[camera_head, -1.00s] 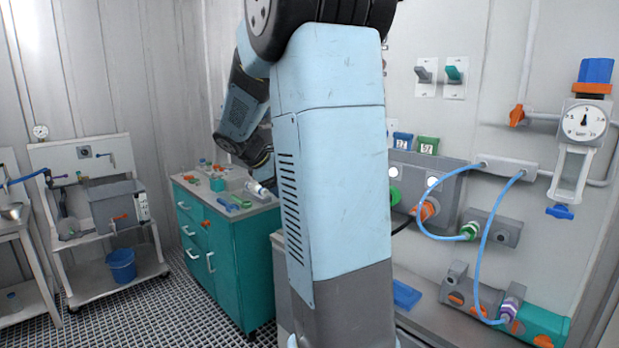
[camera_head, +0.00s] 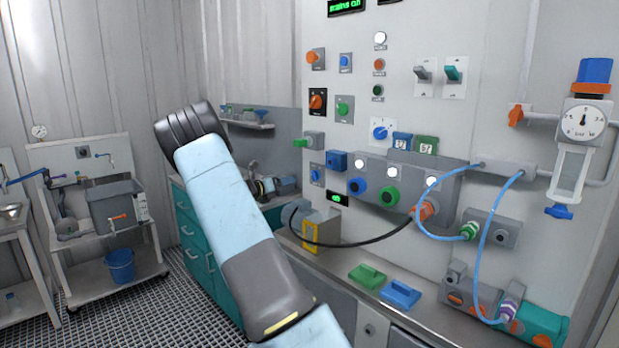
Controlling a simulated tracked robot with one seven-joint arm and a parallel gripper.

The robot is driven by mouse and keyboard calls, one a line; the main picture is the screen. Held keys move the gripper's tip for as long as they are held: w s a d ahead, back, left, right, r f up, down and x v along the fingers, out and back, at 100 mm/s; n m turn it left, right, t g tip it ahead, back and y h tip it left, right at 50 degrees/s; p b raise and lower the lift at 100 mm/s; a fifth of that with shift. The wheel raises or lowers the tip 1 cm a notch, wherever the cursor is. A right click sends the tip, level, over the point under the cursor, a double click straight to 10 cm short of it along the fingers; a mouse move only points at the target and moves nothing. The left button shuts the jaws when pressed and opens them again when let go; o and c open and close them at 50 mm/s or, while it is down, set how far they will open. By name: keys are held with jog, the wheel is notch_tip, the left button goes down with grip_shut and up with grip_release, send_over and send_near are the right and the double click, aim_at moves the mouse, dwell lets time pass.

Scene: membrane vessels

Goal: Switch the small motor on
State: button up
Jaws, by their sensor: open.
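No part carries a readable small motor label, so I cannot tell which it is. A grey and yellow box (camera_head: 322,230) stands on the bench with a black cable running right. Grey units with a teal cylinder (camera_head: 541,324) lie at the lower right. On the wall panel are a grey toggle switch (camera_head: 423,74), a teal toggle switch (camera_head: 454,73), an orange rotary knob (camera_head: 316,101) and a blue rotary knob (camera_head: 381,130). My gripper (camera_head: 290,185) is small and partly hidden behind my arm, left of the panel. It is open and touches no switch that I can see.
A green block (camera_head: 367,276) and a blue block (camera_head: 400,293) lie on the bench front. Blue hoses (camera_head: 484,235) hang at the right. A teal cabinet (camera_head: 200,243) is behind my arm. A blue bucket (camera_head: 120,266) stands at the left.

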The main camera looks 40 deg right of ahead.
jog(key=w, duration=0.1)
send_near(314, 176)
jog(key=shift+n, duration=0.4)
jog(key=d, duration=0.2)
jog(key=w+d, duration=0.1)
jog(key=d, duration=0.5)
jog(key=shift+w, duration=0.35)
jog(key=shift+t, duration=0.3)
jog(key=c, duration=1)
jog(key=shift+d+r, duration=0.1)
